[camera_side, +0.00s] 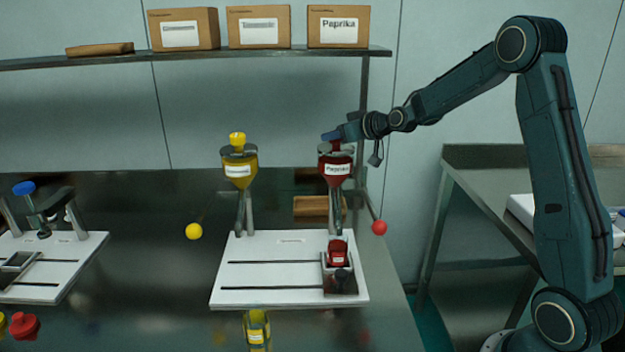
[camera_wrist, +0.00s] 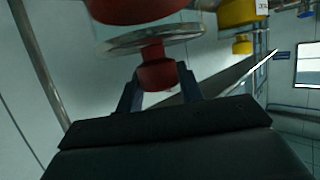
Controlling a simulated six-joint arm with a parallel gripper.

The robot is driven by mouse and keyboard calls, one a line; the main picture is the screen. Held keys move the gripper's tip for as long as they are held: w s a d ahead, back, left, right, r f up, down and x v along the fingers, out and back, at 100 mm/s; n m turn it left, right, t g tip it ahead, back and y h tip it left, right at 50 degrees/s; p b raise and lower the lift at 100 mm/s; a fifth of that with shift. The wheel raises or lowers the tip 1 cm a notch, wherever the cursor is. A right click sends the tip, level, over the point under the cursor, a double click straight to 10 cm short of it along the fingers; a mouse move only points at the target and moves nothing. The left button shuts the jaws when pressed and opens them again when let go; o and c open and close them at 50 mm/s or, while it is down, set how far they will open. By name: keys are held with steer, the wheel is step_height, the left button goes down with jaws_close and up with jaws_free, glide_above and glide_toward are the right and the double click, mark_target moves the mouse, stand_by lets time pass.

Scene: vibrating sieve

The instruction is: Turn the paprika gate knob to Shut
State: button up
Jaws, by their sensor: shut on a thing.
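The paprika hopper (camera_side: 336,170) is a red funnel with a "Paprika" label, upright on a post behind the white board. A red knob (camera_side: 336,146) tops its grey lid. My gripper (camera_side: 333,138) is at the hopper's top, reaching in from the right. In the wrist view my gripper (camera_wrist: 158,76) is shut on the red knob (camera_wrist: 155,72), one finger on each side. The lid (camera_wrist: 150,38) is beside it there. I cannot read any Shut mark or the knob's angle.
A yellow hopper (camera_side: 239,172) with a yellow knob stands to the left. A red ball lever (camera_side: 379,228) sticks out low on the right. The white board (camera_side: 270,270) carries a red jar (camera_side: 337,252).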

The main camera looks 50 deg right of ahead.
steer(key=o, duration=1)
steer(key=shift+s, duration=0.15)
steer(key=v, duration=1.3)
steer(key=shift+s+r, duration=0.2)
steer(key=shift+a, duration=0.1)
steer(key=s+a+n+g+y, duration=0.1)
steer(key=s+a+g, duration=0.1)
steer(key=s+a, duration=0.4)
steer(key=s+a+g, duration=0.2)
steer(key=s+a, duration=0.2)
steer(key=a, duration=0.4)
steer(key=s+a+f+g, duration=0.1)
steer(key=s+a+g, duration=0.1)
steer(key=s, duration=0.6)
steer(key=s+a+f+g, duration=0.2)
steer(key=s+a, duration=0.1)
steer(key=s, duration=0.6)
steer(key=shift+s+a+m+h, duration=0.2)
steer(key=shift+m+h, duration=0.2)
